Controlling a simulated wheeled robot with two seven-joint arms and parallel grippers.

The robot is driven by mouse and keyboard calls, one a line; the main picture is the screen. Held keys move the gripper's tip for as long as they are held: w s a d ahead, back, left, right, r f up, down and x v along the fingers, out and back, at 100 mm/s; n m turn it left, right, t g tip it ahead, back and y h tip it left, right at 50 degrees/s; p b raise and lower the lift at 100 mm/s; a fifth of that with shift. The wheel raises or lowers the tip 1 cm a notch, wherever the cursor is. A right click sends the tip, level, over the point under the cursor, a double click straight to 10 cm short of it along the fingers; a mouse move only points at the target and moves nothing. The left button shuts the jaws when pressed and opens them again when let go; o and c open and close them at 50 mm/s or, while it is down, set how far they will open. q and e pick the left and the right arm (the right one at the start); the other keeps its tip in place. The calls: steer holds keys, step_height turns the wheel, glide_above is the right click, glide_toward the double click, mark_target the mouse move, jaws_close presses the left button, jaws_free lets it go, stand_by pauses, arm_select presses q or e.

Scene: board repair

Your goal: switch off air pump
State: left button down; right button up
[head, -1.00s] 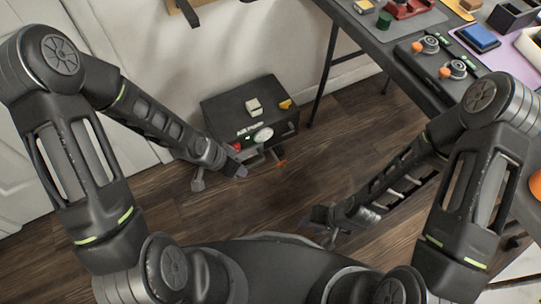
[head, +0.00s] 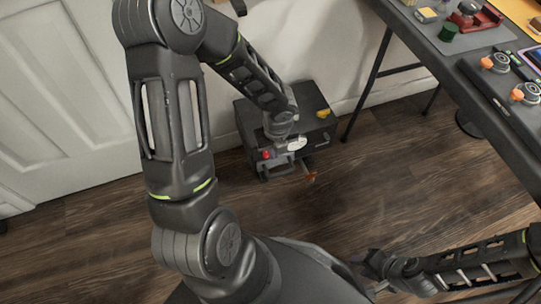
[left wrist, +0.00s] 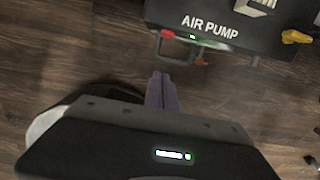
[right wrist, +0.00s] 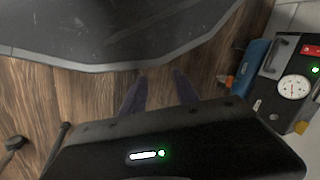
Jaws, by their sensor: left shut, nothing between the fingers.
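The dark box-shaped air pump (head: 250,115) stands on the floor by the wall. Its "AIR PUMP" lettering (left wrist: 209,27) reads clearly in the left wrist view, with a lit green light (left wrist: 193,37) and a red part (left wrist: 167,33) near a front handle. The right wrist view shows its round white gauge (right wrist: 293,87) and lit green light (right wrist: 316,70). My left gripper (left wrist: 161,78) is shut and empty, a little apart from the pump's front in its wrist view; the head view mostly hides its fingers. My right gripper (right wrist: 159,90) is open and empty, away from the pump.
A yellow part (head: 323,113) sits on top of the pump, and an orange part (head: 311,177) is at its front. A dark workbench (head: 440,55) with tools stands at the right. A white panelled door (head: 70,110) is at the left. Wooden floor in front is clear.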

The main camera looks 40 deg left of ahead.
mark_target(267, 154)
arm_select(q)
steer(key=f+b, duration=0.2)
steer(key=f, duration=0.1)
steer(key=f+b, duration=0.1)
steer(key=f, duration=0.2)
steer(key=f+b, duration=0.2)
steer(key=f, duration=0.1)
steer(key=shift+w+a+f+b, duration=0.25)
steer(key=shift+a+f+b, duration=0.1)
steer(key=shift+w+a+f, duration=0.1)
steer(key=shift+a+f, duration=0.05)
steer(key=shift+f, duration=0.4)
steer(key=w+a, duration=0.2)
steer(key=a, duration=0.1)
steer(key=shift+w+r, duration=0.1)
